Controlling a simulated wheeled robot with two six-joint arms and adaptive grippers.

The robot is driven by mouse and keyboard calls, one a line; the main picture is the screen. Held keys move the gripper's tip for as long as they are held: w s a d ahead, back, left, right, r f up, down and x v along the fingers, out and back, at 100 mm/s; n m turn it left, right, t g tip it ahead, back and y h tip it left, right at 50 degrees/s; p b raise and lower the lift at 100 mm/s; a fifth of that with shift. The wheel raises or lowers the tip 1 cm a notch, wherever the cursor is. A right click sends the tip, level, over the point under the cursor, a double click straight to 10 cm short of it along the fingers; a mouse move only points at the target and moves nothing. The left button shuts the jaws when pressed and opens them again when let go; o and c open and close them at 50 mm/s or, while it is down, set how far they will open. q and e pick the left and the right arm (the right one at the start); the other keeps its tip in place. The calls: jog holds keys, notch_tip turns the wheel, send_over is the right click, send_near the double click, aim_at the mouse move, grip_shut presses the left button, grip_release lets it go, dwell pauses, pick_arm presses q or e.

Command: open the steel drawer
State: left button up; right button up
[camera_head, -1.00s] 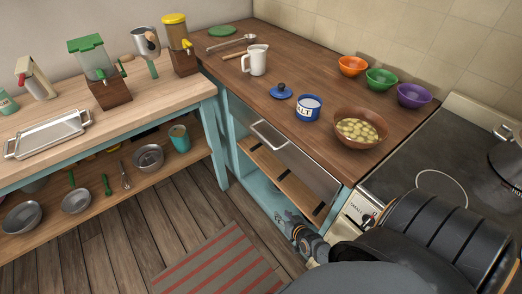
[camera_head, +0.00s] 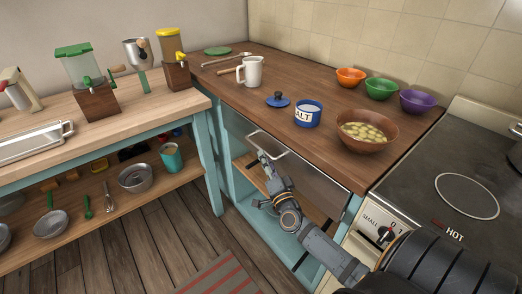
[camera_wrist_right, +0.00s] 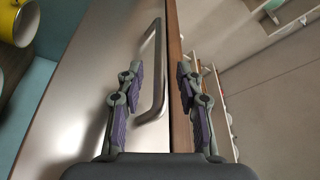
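The steel drawer (camera_head: 318,176) sits under the wooden counter's front edge, and its front looks flush with the cabinet. Its bar handle (camera_head: 268,141) is at the drawer's upper part. In the right wrist view the steel front (camera_wrist_right: 95,70) fills the left side and the handle (camera_wrist_right: 157,75) lies between the lines of my two fingers. My right gripper (camera_head: 264,158) is in front of the drawer just below the handle. In the wrist view the right gripper (camera_wrist_right: 160,78) is open, with nothing clamped. I cannot tell whether a finger touches the handle. My left gripper is not in view.
On the counter (camera_head: 235,95) above stand a white mug (camera_head: 250,71), a salt jar (camera_head: 307,114), a blue lid (camera_head: 280,99) and a bowl of food (camera_head: 366,131). The stove (camera_head: 425,190) is at the right. The wooden table (camera_head: 130,125) is at the left.

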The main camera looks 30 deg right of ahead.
aim_at(261, 148)
jog(key=x, duration=0.5)
grip_shut()
dwell(0.3)
